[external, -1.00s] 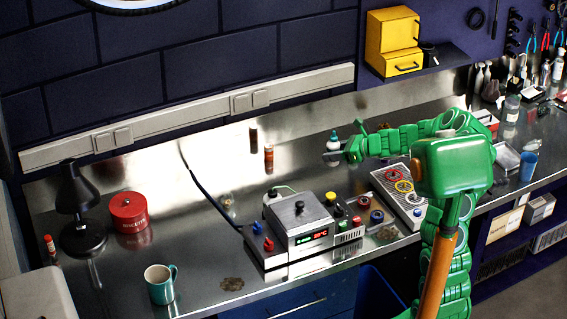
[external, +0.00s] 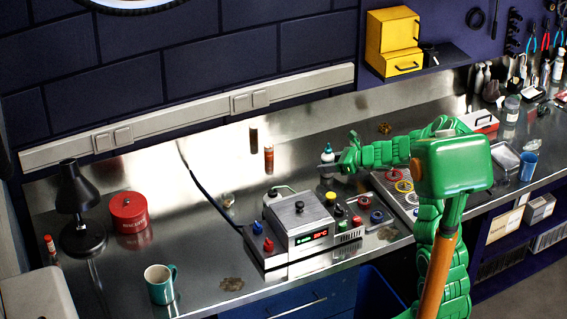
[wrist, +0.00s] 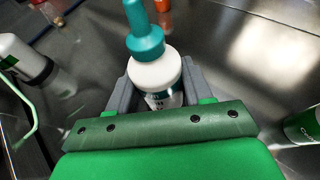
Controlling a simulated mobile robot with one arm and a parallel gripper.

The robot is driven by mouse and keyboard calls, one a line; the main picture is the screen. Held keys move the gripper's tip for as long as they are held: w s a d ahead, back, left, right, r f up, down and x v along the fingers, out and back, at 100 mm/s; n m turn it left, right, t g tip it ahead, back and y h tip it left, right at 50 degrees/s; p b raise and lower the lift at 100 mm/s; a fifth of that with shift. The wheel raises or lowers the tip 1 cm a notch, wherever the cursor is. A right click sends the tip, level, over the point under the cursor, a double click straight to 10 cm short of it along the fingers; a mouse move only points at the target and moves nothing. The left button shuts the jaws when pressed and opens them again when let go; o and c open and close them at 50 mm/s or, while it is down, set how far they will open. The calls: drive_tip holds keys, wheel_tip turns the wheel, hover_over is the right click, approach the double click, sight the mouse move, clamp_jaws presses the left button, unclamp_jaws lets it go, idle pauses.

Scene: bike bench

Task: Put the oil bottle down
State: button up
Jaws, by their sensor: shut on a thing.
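The oil bottle (external: 327,154) is white with a teal cap and nozzle. It stands upright between the fingers of my gripper (external: 334,168), over the steel bench behind the control box. In the wrist view the bottle (wrist: 156,75) fills the space between the two grey fingers of my gripper (wrist: 155,92), which are shut on it. Its lower part is hidden by the gripper, so I cannot tell whether its base touches the bench (external: 205,255).
A control box (external: 300,222) with knobs stands in front of the bottle. An orange-red tube (external: 269,158) stands to the left near the back wall. A panel with coloured rings (external: 402,187) lies to the right. Bare steel shows between tube and bottle.

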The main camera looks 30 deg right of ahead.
drive_tip(key=o, duration=1.1)
